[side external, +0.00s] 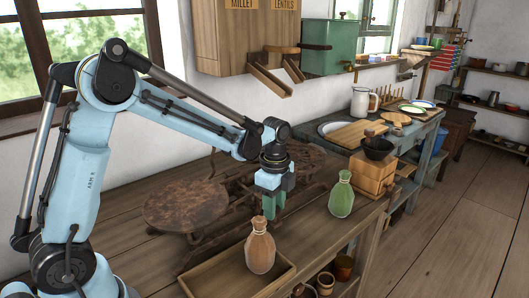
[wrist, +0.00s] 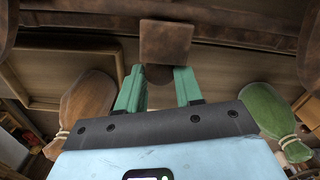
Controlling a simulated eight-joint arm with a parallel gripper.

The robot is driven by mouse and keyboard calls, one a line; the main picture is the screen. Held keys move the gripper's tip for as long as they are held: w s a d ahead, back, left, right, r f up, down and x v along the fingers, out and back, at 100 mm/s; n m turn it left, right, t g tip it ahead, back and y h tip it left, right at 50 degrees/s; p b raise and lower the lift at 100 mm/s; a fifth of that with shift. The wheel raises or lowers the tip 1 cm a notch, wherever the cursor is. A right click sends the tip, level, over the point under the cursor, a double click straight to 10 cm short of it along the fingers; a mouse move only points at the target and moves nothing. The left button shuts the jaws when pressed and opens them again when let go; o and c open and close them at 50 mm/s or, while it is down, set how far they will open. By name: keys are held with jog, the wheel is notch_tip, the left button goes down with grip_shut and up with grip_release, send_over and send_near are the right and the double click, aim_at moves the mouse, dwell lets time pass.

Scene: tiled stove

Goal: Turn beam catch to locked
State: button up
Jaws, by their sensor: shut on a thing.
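A rusty brown balance scale stands on the wooden bench, with a round pan (side external: 185,206) at the left and another pan behind my gripper. My gripper (side external: 270,208) reaches down at the scale's near side, its green fingers pointing down. In the wrist view, my gripper (wrist: 159,82) has its two green fingers on either side of a small brown part, which I take to be the beam catch (wrist: 166,42). It has a square block and a rounded end between the fingers. The side view hides the catch behind the fingers, and its lock position cannot be told.
A green tied sack (side external: 341,196) stands to the right. A wooden grinder (side external: 374,178) is farther right. Wall bins (side external: 232,40) hang above.

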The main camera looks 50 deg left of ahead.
jog(key=o, duration=1)
jog(key=shift+o, duration=0.2)
notch_tip(320, 180, up, 12)
